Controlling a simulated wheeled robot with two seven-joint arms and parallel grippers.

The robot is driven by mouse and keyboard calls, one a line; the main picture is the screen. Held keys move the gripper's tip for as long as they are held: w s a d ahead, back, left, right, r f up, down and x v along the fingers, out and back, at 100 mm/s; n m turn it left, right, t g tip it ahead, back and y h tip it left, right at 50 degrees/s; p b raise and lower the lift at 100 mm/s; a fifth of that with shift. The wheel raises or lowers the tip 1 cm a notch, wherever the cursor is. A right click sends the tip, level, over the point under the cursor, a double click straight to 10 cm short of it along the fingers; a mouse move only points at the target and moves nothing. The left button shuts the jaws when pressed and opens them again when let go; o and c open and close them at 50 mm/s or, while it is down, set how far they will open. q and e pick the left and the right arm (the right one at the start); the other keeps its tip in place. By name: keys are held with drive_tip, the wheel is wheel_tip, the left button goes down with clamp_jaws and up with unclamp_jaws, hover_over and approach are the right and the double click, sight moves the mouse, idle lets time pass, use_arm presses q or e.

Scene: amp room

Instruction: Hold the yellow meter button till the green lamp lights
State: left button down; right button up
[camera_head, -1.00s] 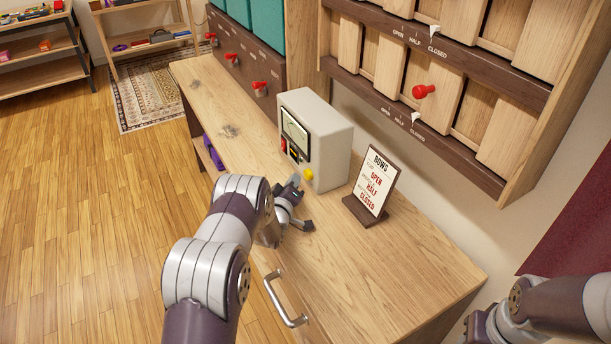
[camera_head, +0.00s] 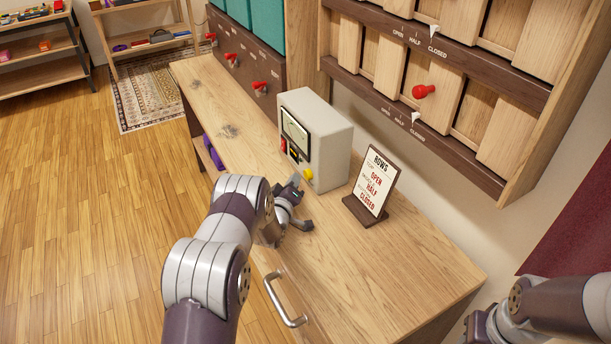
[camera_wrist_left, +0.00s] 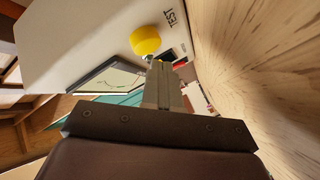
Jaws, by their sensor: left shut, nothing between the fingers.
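The yellow button (camera_head: 308,174) is on the lower right of the front of a pale meter box (camera_head: 331,146) on the bench. In the left wrist view the button (camera_wrist_left: 146,40) shows as a round yellow knob beside the word TEST. My left gripper (camera_head: 296,181) is shut and empty, its tips just in front of the button. In the left wrist view its shut fingers (camera_wrist_left: 162,78) end close beside the button; I cannot tell whether they touch it. No lit green lamp can be made out. My right arm shows at the lower right, its gripper outside the picture.
A sign on a stand (camera_head: 371,187) stands right of the meter. The wooden bench (camera_head: 410,265) is clear at the front right. A drawer handle (camera_head: 286,300) juts from its front. Wall racks with sliding panels and a red knob (camera_head: 423,91) rise behind.

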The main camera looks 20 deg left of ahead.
use_arm(q)
drive_tip(key=shift+w+d+b, duration=0.25)
drive_tip(key=shift+w+b, duration=0.1)
drive_tip(key=shift+w+d+b, duration=0.4)
idle(0.8)
drive_tip(key=shift+s+a, duration=0.1)
idle(2.9)
drive_tip(key=shift+s+a, duration=0.55)
drive_tip(key=shift+s, duration=0.1)
drive_tip(key=shift+s+a+p, duration=0.8)
drive_tip(key=shift+s+a, duration=0.5)
drive_tip(key=shift+s, duration=0.05)
drive_tip(key=shift+s+a, duration=0.4)
drive_tip(key=shift+s, duration=0.1)
